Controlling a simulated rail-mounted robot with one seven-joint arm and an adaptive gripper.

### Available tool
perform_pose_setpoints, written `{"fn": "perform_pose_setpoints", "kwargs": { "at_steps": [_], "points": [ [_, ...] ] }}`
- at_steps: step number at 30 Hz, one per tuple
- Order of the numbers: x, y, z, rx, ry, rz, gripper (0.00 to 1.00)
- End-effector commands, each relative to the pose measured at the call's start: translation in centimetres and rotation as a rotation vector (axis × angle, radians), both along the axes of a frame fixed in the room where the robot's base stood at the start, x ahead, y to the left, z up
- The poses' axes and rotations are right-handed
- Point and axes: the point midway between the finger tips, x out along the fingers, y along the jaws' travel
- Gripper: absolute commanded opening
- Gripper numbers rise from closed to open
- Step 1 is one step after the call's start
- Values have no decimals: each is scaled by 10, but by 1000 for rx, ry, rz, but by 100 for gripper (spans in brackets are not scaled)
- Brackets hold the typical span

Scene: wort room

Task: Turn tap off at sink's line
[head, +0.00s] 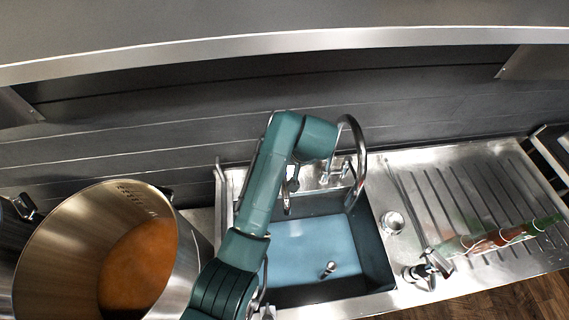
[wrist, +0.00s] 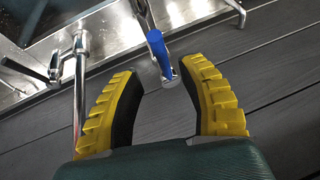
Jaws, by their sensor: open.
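The sink (head: 375,240) is set in a steel counter, with a pale blue surface inside that looks like water. A chrome gooseneck tap (head: 361,150) rises behind it; its base is partly hidden by my arm. In the wrist view, a blue tap lever (wrist: 159,52) on a chrome fitting lies between the fingertips of my gripper (wrist: 161,69). The yellow-and-black fingers are open, one on each side, with gaps to the lever. A chrome pipe (wrist: 80,95) runs beside the left finger. In the head view, my arm hides the fingers and the lever. I cannot tell whether water flows.
A large steel pot (head: 60,225) with orange-brown liquid stands left of my arm. A ribbed drainboard (head: 440,180) on the right holds green and red bottles (head: 500,236). A dark panelled wall (head: 130,135) is close behind the tap. A small steel cup (head: 393,222) stands right of the sink.

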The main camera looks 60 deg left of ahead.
Motion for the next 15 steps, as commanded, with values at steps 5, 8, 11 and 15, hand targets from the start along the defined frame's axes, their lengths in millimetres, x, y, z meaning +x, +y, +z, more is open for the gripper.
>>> {"fn": "perform_pose_setpoints", "kwargs": {
  "at_steps": [5,8,11,15],
  "points": [
    [0,-17,35,0,0,-2,41],
    [-1,-22,46,-1,1,-2,41],
    [-1,-24,51,0,2,-1,41],
    [-1,-25,51,-1,3,-1,41]
  ]
}}
